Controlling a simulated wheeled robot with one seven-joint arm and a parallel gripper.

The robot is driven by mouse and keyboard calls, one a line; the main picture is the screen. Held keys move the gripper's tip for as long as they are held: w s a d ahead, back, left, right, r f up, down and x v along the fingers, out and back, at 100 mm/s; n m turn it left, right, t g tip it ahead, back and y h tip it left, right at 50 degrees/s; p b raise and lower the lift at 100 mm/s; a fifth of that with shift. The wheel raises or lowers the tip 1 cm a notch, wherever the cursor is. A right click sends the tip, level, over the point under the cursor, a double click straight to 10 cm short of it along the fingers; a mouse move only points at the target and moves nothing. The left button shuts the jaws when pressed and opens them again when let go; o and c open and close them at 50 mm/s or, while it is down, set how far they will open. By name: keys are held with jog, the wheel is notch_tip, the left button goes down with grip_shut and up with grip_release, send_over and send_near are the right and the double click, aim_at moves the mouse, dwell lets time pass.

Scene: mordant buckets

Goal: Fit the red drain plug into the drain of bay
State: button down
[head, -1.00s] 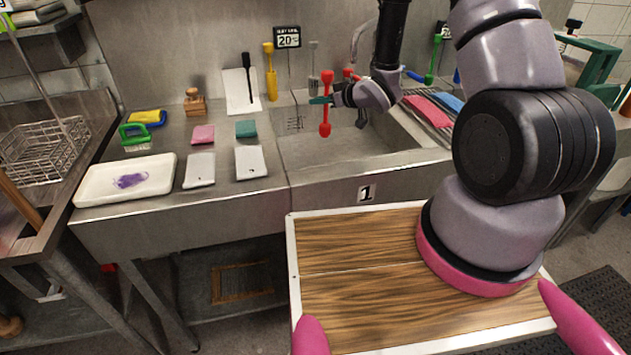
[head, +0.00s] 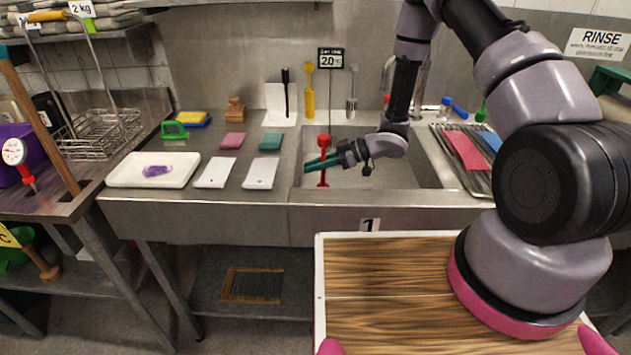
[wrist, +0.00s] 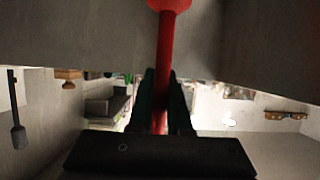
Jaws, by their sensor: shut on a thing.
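The red drain plug (head: 323,143) is a long upright rod with a wider knob at the top and a flared lower end. It hangs inside the steel sink basin (head: 405,172) of the bay marked 1. My gripper (head: 322,164) is shut on the rod at mid-length, reaching in from the right with its teal fingers. The wrist view shows the red rod (wrist: 165,60) between the dark fingers (wrist: 160,105). The drain is not visible; the basin's front wall hides much of the floor. I cannot tell whether the plug touches the floor.
The basin's front rim (head: 350,197) runs close before the plug. On the left counter are a white tray (head: 125,172) with a purple smear, pale slabs and small coloured blocks. A rack with red and blue pads (head: 463,150) lies right of the basin.

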jog(key=shift+f, duration=2.1)
jog(key=shift+f, duration=0.1)
jog(key=c, duration=0.9)
grip_release()
jog(key=shift+o, duration=0.2)
jog(key=v, duration=1.2)
jog(key=shift+d, duration=0.1)
